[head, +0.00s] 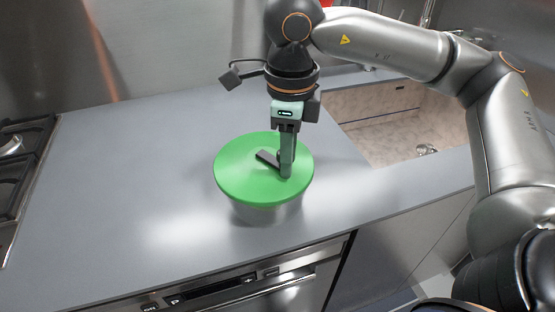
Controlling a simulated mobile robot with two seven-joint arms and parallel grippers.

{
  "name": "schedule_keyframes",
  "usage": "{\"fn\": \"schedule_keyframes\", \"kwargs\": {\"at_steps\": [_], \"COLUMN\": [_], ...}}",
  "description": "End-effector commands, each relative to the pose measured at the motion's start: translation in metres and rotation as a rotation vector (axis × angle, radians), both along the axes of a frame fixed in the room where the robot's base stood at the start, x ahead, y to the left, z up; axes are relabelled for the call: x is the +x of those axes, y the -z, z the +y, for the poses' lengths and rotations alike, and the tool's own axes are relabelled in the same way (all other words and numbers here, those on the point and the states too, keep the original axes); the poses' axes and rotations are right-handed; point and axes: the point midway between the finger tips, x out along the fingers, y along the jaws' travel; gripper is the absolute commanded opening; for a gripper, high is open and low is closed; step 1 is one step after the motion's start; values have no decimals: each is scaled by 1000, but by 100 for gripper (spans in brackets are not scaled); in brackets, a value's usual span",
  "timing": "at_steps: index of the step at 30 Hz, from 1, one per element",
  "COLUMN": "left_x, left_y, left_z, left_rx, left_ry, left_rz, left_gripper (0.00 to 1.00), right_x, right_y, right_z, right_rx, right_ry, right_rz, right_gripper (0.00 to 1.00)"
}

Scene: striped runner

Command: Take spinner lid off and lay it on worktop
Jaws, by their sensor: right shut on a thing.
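The spinner lid (240,182) is a flat green disc with a dark handle bar (266,158) on top. It sits on the spinner bowl (262,213), whose shiny side shows below the lid's front edge; I cannot tell if there is any gap between them. The bowl stands on the grey worktop (120,180). My right gripper (286,173) points straight down over the lid, right of its middle, and is shut on the lid's handle. The fingers hide part of the handle. My left gripper is not in view.
A sink (395,125) with a tap is to the right of the bowl. A gas hob (22,165) lies at the far left. The worktop left of the bowl is clear. Its front edge runs above an appliance (240,290) close below the bowl.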

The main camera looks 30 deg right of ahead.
Motion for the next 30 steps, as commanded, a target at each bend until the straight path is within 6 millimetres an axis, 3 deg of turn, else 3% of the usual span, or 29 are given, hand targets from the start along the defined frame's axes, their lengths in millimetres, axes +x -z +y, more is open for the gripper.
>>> {"fn": "schedule_keyframes", "kwargs": {"at_steps": [30], "left_x": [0], "left_y": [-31], "left_z": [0], "left_rx": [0], "left_ry": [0], "left_rz": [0], "left_gripper": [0], "right_x": [0], "right_y": [-46], "right_z": [0], "right_rx": [0], "right_ry": [0], "right_rz": [0], "right_gripper": [0]}}
